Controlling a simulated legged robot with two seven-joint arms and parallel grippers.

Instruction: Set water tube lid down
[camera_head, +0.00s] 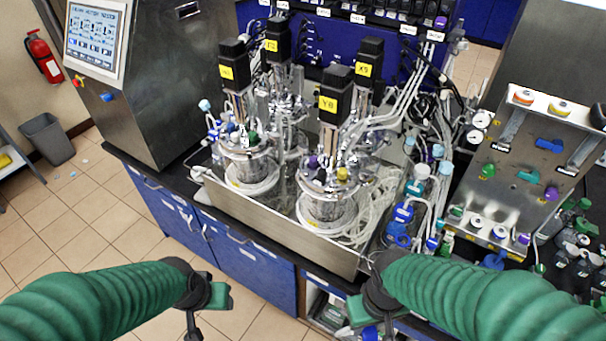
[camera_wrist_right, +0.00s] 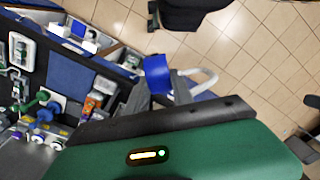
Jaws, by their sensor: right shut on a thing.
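A blue lid (camera_wrist_right: 156,72) is held between the fingertips of my right gripper (camera_wrist_right: 160,84). In the head view a bit of the blue lid (camera_head: 370,333) shows at the bottom edge, by my right gripper (camera_head: 376,322), in front of the bench and over the open shelf area. My right gripper is shut on the lid, and nothing else touches it that I can see. My left gripper (camera_head: 193,325) hangs at the bottom left over the tiled floor, away from the bench. Its fingers are seen from above and I cannot tell whether they are open.
A sloped metal panel (camera_head: 535,150) stands farther right. The floor (camera_head: 110,215) at left is mostly clear.

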